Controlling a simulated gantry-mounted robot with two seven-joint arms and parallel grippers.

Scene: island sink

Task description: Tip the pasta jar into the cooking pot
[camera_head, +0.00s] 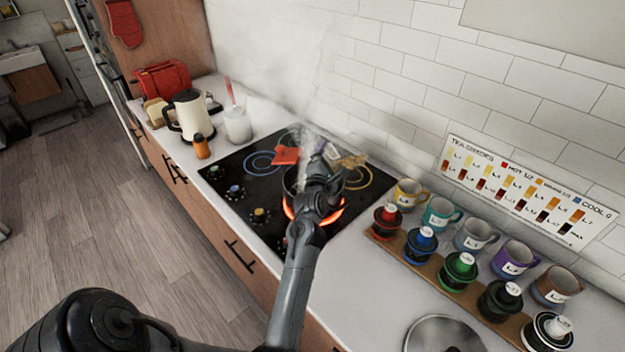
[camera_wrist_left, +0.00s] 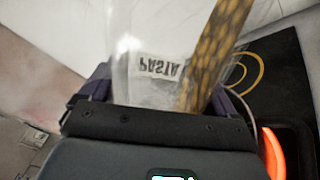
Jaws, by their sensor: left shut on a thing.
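My left gripper (camera_head: 328,153) is over the stove and shut on the pasta jar. The clear jar (camera_wrist_left: 125,40) fills the top of the left wrist view, between the purple fingers (camera_wrist_left: 165,92). Its PASTA label (camera_wrist_left: 158,67) reads upside down, and yellow-brown pasta (camera_wrist_left: 218,45) lies along its right side. In the head view the pasta (camera_head: 350,161) shows just right of the gripper. The dark cooking pot (camera_head: 293,182) stands on a glowing orange burner (camera_head: 338,214), partly hidden by my arm. The pot's inside is hidden, so I cannot tell whether pasta is in it.
Steam rises around the pot. A red-orange item (camera_head: 286,155) is behind it on the black cooktop (camera_head: 225,172). A kettle (camera_head: 190,115) and an orange-brown bottle (camera_head: 201,146) stand left. Several mugs (camera_head: 440,213) and colored-lid jars (camera_head: 458,270) line the right counter.

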